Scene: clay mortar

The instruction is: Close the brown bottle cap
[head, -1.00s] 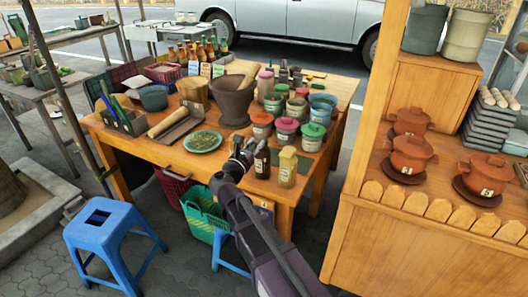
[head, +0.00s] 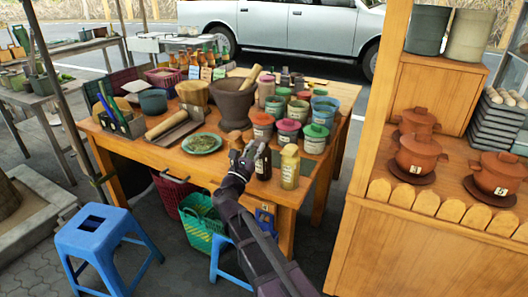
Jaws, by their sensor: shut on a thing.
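The dark brown bottle (head: 264,167) stands upright near the front edge of the wooden table, with a pale label on its side. My gripper (head: 252,150) is at the upper left of this bottle, by its neck. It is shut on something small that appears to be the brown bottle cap. The fingers hide the cap, and I cannot tell how it sits on the neck.
A yellowish bottle (head: 289,167) stands close to the right of the brown one. A green plate (head: 202,143) lies to the left. Lidded pots (head: 287,132) and a large mortar (head: 232,101) stand behind. A blue stool (head: 105,240) is on the floor.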

